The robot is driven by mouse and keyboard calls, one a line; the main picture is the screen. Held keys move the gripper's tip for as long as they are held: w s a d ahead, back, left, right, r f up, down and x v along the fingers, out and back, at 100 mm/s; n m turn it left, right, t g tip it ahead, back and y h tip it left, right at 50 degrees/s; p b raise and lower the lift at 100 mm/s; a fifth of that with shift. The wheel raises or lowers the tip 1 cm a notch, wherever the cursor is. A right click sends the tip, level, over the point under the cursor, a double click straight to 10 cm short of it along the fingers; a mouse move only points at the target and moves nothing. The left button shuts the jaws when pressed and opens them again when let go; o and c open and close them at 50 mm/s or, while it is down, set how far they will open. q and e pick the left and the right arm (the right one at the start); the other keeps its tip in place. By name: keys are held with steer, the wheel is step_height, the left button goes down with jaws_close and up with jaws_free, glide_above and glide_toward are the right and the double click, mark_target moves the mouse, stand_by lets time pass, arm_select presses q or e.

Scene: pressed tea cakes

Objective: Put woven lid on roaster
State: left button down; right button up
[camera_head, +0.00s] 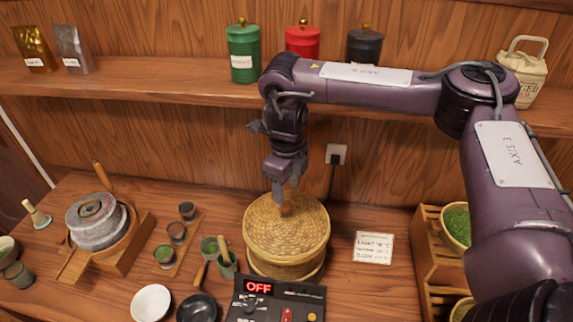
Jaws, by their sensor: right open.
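The woven lid (262,232) is a round, yellow-tan wicker disc with a small brown knob (287,210) near its middle. It lies on top of the round woven roaster (287,270), whose wall shows below the lid's front edge. The lid covers the roaster's opening, so the inside is hidden. I cannot tell whether the rim is fully seated all round. My right gripper (280,192) points down from above, its fingers open at or just over the knob; contact is unclear. My left gripper is out of view.
A dark control panel reading OFF (258,287) stands in front of the roaster. A price card (373,247) and wooden rack (432,250) are at right. Cups, a white bowl (151,303) and a stone mill (96,220) are at left. A shelf (190,91) with canisters runs behind.

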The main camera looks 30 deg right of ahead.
mark_target(287, 205)
step_height(287, 205, up, 7)
stand_by(0.3)
steer(key=shift+f, duration=0.1)
stand_by(0.4)
